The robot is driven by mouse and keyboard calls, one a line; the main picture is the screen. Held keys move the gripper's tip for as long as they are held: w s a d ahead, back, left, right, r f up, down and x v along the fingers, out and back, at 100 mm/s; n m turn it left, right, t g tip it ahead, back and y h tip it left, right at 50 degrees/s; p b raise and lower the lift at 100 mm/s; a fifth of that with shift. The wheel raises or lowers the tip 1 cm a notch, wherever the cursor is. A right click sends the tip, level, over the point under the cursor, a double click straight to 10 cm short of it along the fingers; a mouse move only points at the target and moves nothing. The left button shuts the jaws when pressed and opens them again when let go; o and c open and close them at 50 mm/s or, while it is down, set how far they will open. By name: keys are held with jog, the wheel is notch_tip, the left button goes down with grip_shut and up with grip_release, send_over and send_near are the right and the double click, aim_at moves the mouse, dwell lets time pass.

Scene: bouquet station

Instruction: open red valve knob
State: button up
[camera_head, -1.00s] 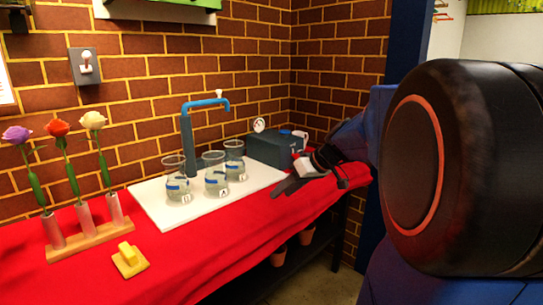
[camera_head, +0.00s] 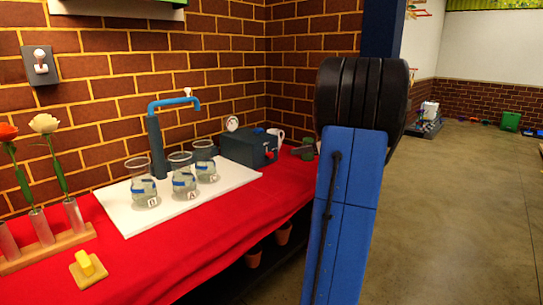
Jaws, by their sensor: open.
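A small red part, which looks like the red valve knob (camera_head: 269,154), is on the right-hand end of a dark teal box (camera_head: 240,150) at the back of the table. It is too small to tell how it is turned. A round white gauge (camera_head: 232,123) stands above the box. My gripper is not visible; my blue arm link and black joint fill the middle right and hide what is behind them.
A blue tap (camera_head: 156,140) and three glass beakers (camera_head: 184,183) stand on a white board (camera_head: 130,222) on the red-covered table (camera_head: 160,265). A white mug (camera_head: 277,134) and an unclear dark green object (camera_head: 303,151) are beside the box. Floor at right is open.

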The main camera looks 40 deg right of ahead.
aim_at(272, 155)
jog(key=x, duration=1.6)
jog(key=shift+w+a+f, duration=0.1)
jog(key=shift+w+f, duration=0.1)
jog(key=shift+f, duration=0.05)
jog(key=c, duration=1)
